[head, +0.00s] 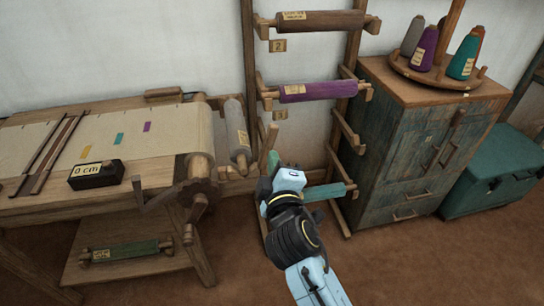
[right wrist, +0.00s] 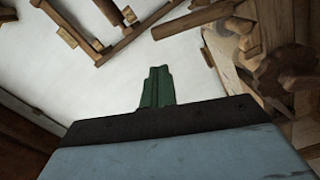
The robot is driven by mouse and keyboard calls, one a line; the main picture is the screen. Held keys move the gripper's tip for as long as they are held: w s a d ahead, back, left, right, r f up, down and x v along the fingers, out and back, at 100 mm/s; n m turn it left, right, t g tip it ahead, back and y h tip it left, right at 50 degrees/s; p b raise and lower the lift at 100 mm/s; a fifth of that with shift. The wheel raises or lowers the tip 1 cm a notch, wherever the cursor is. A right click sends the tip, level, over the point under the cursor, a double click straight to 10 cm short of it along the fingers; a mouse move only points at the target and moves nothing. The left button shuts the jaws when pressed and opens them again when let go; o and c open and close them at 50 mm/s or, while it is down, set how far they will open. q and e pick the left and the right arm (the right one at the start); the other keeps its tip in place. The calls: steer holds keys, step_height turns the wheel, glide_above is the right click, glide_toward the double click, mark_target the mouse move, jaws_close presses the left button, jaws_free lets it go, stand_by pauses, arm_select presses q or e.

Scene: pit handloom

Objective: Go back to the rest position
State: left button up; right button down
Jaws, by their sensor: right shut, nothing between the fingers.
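My right gripper (head: 273,160) is raised in front of the wooden roller rack (head: 250,60) in the head view, with its dark wrist and pale blue arm below it. Its green fingers also show in the right wrist view (right wrist: 157,88), pressed together with nothing between them. It stands to the right of the loom (head: 160,180) and appears apart from it. The gripper and arm hide part of the rack's lower end. My left gripper is not in view.
The rack holds a brown roller (head: 335,20), a purple roller (head: 325,90) and a low teal roller (head: 325,192). A wooden cabinet (head: 410,150) with yarn cones stands right, beside a teal chest (head: 497,175). Brown floor (head: 400,265) is open in front.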

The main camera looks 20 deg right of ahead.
steer(key=s+a+f+g+y, duration=0.1)
steer(key=s+f+g, duration=0.1)
steer(key=f, duration=0.9)
steer(key=s+a+f+g+y, duration=0.1)
steer(key=f+g+y, duration=0.15)
steer(key=f, duration=0.85)
steer(key=s+d+f+m+g, duration=0.1)
steer(key=s+f+g, duration=0.1)
steer(key=s+f, duration=0.45)
steer(key=s+d+f+m+g, duration=0.1)
steer(key=s+f+g, duration=0.2)
steer(key=f, duration=0.7)
steer(key=s+d+f+m+g, duration=0.2)
steer(key=s+d+f, duration=0.2)
steer(key=s, duration=0.6)
steer(key=s+d+f+m+g, duration=0.2)
steer(key=s+d+f, duration=0.2)
steer(key=s+f, duration=0.3)
steer(key=s+d+f+m+g+h, duration=0.1)
steer(key=s+d+f+m+g, duration=0.2)
steer(key=s, duration=1.1)
step_height(320, 180, down, 3)
steer(key=shift+s+d+r, duration=0.1)
steer(key=shift+s+d, duration=0.15)
steer(key=shift+d, duration=0.55)
